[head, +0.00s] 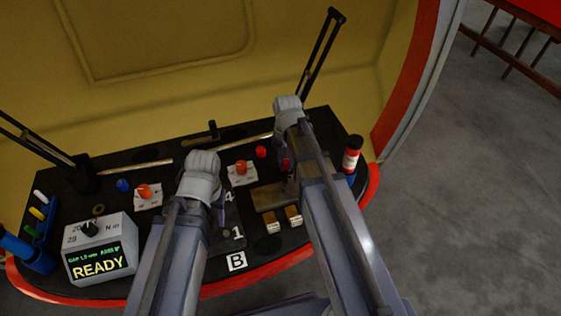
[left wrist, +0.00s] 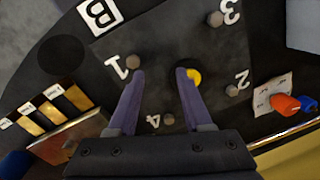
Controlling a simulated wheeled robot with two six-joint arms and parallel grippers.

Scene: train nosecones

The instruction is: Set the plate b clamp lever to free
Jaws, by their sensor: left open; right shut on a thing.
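Two orange levers stand on white marked pads: the left lever (head: 145,190) and the right lever (head: 241,168). I cannot tell which one is for plate b or read their settings. The left lever also shows in the left wrist view (left wrist: 285,104). A white B label (head: 237,261) lies by a dark plate (left wrist: 215,50) with several numbered posts and a yellow spot (left wrist: 193,76). My left gripper (left wrist: 158,75) is open and empty over this plate. My right gripper (head: 287,175) is shut on a small, partly hidden red-and-dark thing above the tan block (head: 268,198).
A grey READY display box (head: 100,249) stands at the left. A blue knob (head: 122,185), a red knob (head: 261,152), brass blocks (head: 293,217) and a red-and-white cylinder (head: 352,152) stand around the black console. Dark uprights (head: 322,50) rise at the back.

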